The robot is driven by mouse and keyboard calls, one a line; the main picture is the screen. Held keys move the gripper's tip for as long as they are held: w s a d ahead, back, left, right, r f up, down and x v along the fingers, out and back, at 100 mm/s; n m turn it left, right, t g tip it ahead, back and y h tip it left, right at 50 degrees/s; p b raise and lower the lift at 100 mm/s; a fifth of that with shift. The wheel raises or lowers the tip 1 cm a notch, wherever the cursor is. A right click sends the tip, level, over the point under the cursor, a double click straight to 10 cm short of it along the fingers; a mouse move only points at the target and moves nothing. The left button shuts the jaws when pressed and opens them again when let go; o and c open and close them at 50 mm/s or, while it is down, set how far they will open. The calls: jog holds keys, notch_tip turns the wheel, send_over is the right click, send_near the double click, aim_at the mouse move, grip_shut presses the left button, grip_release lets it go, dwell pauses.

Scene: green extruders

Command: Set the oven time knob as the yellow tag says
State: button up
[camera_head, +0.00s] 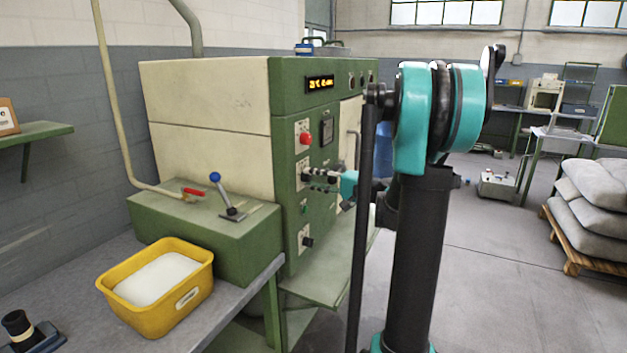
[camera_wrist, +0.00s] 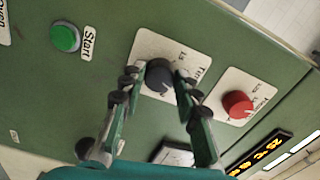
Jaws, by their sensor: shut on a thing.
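The dark time knob (camera_wrist: 159,72) sits on a white plate on the green oven panel, its label partly readable as "Tim" in the wrist view. My gripper (camera_wrist: 157,82) has one finger on each side of this knob and is shut on it. In the head view my gripper (camera_head: 319,180) reaches the oven front (camera_head: 289,163) from the right and covers most of the knob. The knob's pointer and scale are too blurred to read. I cannot make out a yellow tag in either view.
A red knob (camera_wrist: 237,104) on its own plate is close beside my right finger. A green Start button (camera_wrist: 65,37) is left of it. A lit display (camera_head: 320,83) is above. A yellow bin (camera_head: 160,317) stands on the bench at left.

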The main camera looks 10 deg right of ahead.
dwell(0.4)
jog(key=o, duration=1.2)
jog(key=shift+c, duration=0.2)
jog(key=shift+d, duration=0.15)
jog(key=v, duration=1.1)
jog(key=shift+s+d, duration=0.25)
jog(key=shift+d, duration=0.05)
jog(key=s+a+f+n+g+h, duration=0.1)
jog(key=s+a+f+g+h, duration=0.2)
jog(key=s+a+f, duration=0.4)
jog(key=s+a+f+n+g+h, duration=0.1)
jog(key=s+a+f+g+h, duration=0.15)
jog(key=a+f, duration=0.4)
jog(key=s+d+f+n+h, duration=0.1)
jog(key=s+d+f+h, duration=0.2)
jog(key=s+f+h, duration=0.1)
jog(key=s+d+f+n+h, duration=0.2)
jog(key=s+d+f+h, duration=0.2)
jog(key=s+f, duration=0.3)
jog(key=shift+s+d+f+g+h, duration=0.35)
jog(key=shift+s+g+h, duration=0.15)
jog(key=shift+s, duration=0.7)
